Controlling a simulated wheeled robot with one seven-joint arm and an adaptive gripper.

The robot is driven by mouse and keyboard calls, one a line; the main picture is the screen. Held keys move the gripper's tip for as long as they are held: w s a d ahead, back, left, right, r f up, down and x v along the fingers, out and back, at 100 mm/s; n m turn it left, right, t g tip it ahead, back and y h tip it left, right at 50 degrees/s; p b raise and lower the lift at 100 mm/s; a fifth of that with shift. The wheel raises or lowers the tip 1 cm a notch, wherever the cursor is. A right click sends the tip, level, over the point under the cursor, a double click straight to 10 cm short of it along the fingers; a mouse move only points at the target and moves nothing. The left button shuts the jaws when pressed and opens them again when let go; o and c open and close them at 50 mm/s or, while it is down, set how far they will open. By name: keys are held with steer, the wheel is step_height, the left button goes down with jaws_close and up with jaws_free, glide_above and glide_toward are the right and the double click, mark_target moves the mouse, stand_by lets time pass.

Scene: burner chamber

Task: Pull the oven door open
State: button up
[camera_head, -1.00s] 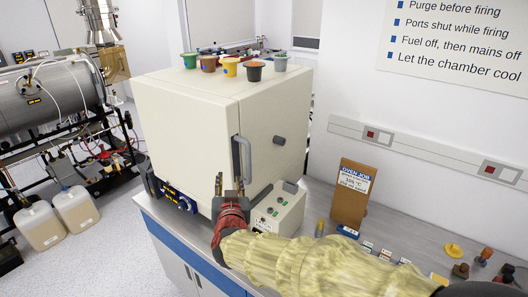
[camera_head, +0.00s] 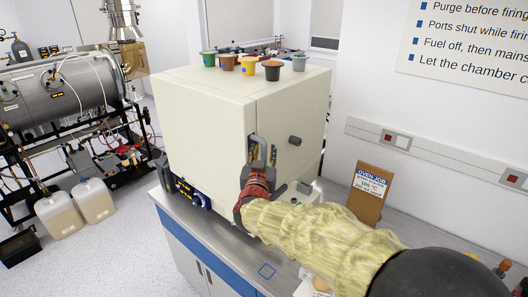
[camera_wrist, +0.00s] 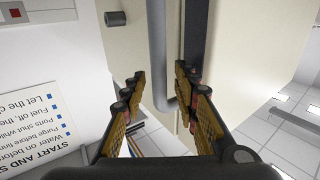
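The oven (camera_head: 203,120) is a large cream box on the bench, and its front door looks shut. A grey vertical bar handle (camera_head: 261,143) stands at the door's right edge. My gripper (camera_head: 262,157) is at the handle's lower part, pointing upward in the head view. In the wrist view, my gripper's fingers (camera_wrist: 165,84) are spread apart, with the handle's lower end (camera_wrist: 159,50) between them. I see gaps beside the bar, so the fingers are not closed on it. The red wrist and yellow sleeve of my arm hide part of the oven's lower right.
Several coloured cups (camera_head: 246,66) stand on the oven's top. A brown board with a label (camera_head: 369,193) stands on the bench to the right. White jugs (camera_head: 94,201) stand on the floor at left. The floor before the bench is free.

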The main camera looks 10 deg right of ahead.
steer(key=shift+c, duration=1.4)
jaws_close()
